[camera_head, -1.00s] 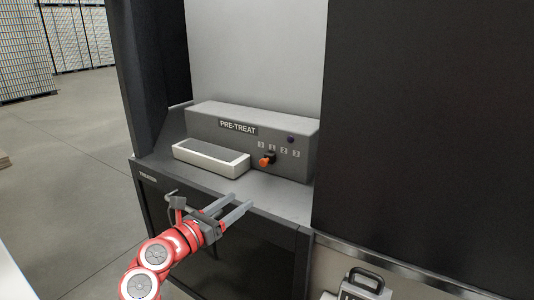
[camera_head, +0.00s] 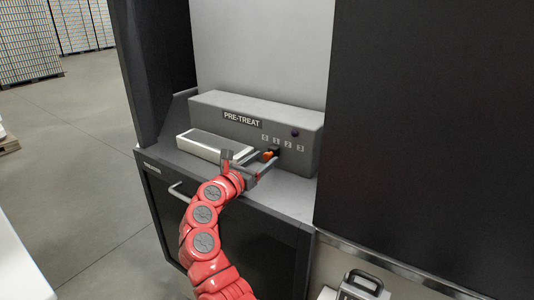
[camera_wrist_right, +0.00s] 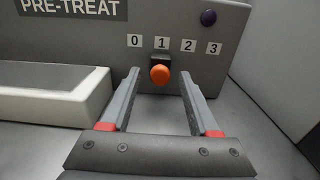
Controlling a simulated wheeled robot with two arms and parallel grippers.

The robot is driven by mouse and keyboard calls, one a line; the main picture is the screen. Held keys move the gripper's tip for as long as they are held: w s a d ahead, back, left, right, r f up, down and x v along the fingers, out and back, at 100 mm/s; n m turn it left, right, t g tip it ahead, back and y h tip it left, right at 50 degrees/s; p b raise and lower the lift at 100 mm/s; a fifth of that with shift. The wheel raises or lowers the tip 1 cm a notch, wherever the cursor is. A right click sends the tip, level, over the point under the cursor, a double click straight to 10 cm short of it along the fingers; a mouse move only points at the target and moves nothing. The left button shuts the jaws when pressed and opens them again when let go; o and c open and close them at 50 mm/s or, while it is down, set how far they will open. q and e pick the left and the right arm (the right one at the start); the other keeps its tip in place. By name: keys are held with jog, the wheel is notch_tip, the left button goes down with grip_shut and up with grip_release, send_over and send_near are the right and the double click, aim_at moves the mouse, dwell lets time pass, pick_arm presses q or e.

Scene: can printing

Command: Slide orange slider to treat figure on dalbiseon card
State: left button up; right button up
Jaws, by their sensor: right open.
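The orange slider (camera_wrist_right: 159,74) is a round knob on a dark mount on the front of the grey PRE-TREAT box, below the label 1. It also shows in the head view (camera_head: 269,155), partly behind my gripper. My right gripper (camera_wrist_right: 159,83) is open, with one finger to each side of the knob and touching neither side visibly. In the head view my right gripper (camera_head: 264,160) reaches the box front from below. The dalbiseon card is not visible. My left gripper is not in view.
The PRE-TREAT box (camera_head: 215,111) bears labels 0, 1, 2 and 3 and a purple button (camera_wrist_right: 208,18). A white-sided block with a grey top (camera_wrist_right: 45,108) stands left of the gripper. A dark cabinet wall (camera_head: 420,120) rises on the right.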

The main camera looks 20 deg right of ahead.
aim_at(271, 154)
jog(key=shift+x, duration=1.2)
grip_shut()
dwell(0.6)
